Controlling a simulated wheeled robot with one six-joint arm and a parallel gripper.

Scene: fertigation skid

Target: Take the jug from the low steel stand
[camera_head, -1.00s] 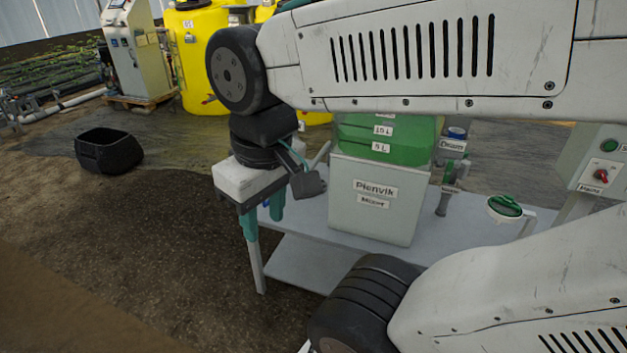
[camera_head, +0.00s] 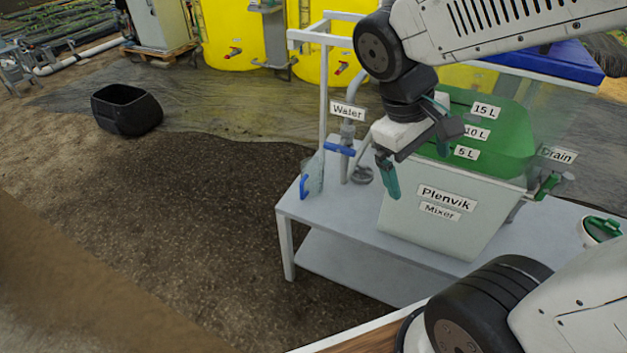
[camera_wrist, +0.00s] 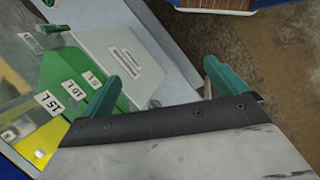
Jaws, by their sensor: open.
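A clear vessel with a blue handle (camera_head: 312,178) stands at the left end of the grey steel table (camera_head: 290,212), below the Water sign; it may be the jug, but I cannot tell for sure. No separate low steel stand is clear to me. My gripper (camera_head: 408,165) is open and empty, over the front of the Plenvik mixer (camera_head: 400,220) and to the right of that vessel. In the wrist view my gripper (camera_wrist: 177,75) shows two teal fingers apart with nothing between them. The mixer (camera_wrist: 125,55) lies beyond them there; the vessel is not visible in that view.
The water pipe (camera_head: 345,150) with a blue lever rises between vessel and mixer. A drain valve (camera_head: 548,185) sits at the mixer's right. A green-lidded container (camera_head: 600,230) is at the right edge. A black bin (camera_head: 126,108) stands on open floor; yellow tanks (camera_head: 232,35) are behind.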

